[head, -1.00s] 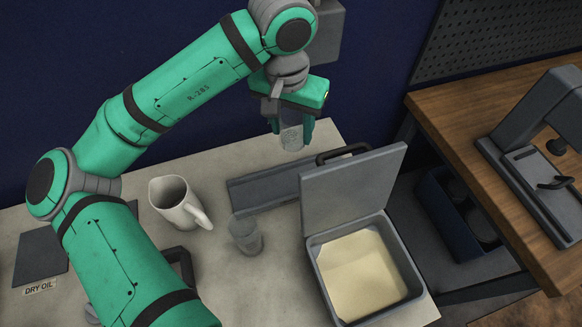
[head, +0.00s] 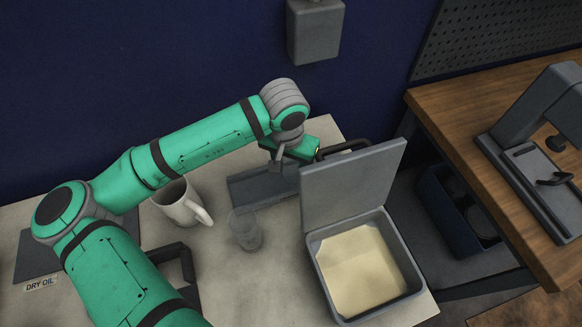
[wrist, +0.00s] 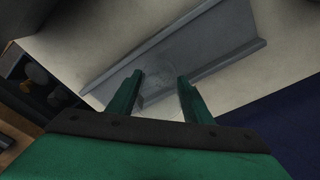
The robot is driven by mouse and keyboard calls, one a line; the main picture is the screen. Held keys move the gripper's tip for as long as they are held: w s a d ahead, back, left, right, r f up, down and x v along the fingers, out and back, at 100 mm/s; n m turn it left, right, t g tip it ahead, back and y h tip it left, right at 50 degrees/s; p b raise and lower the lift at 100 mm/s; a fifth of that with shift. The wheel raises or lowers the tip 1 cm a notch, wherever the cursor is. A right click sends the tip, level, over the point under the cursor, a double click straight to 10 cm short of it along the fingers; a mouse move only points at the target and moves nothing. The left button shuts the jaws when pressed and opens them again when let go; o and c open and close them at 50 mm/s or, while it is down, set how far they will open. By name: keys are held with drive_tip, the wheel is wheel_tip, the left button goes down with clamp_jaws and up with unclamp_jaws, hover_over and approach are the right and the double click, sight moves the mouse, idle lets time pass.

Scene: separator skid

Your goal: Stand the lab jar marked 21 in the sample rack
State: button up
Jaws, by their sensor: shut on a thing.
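My gripper (wrist: 161,79) is low over the grey sample rack (wrist: 215,43), a long shallow tray with raised edges. It is shut on a clear glass jar (wrist: 158,76), which shows faintly between the fingers; its mark cannot be read. Whether the jar touches the rack floor cannot be told. Another clear jar (head: 246,230) stands on the bench in front of the rack, its mark unreadable.
A grey bin with pale contents (head: 314,262) and a raised lid (head: 350,190) stands close to the right. A white mug (head: 178,203) stands left of the rack. A dark pad labelled DRY OIL (head: 40,258) lies at far left. A wooden bench (head: 455,130) is at right.

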drive_tip(key=shift+f, duration=0.65)
drive_tip(key=shift+f, duration=0.15)
drive_tip(key=o, duration=1.2)
drive_tip(key=r, duration=0.4)
drive_tip(key=s+r, duration=0.1)
drive_tip(key=r, duration=0.7)
drive_tip(key=shift+s+a+r, duration=0.1)
drive_tip(key=shift+s+a, duration=0.05)
drive_tip(key=shift+a, duration=0.2)
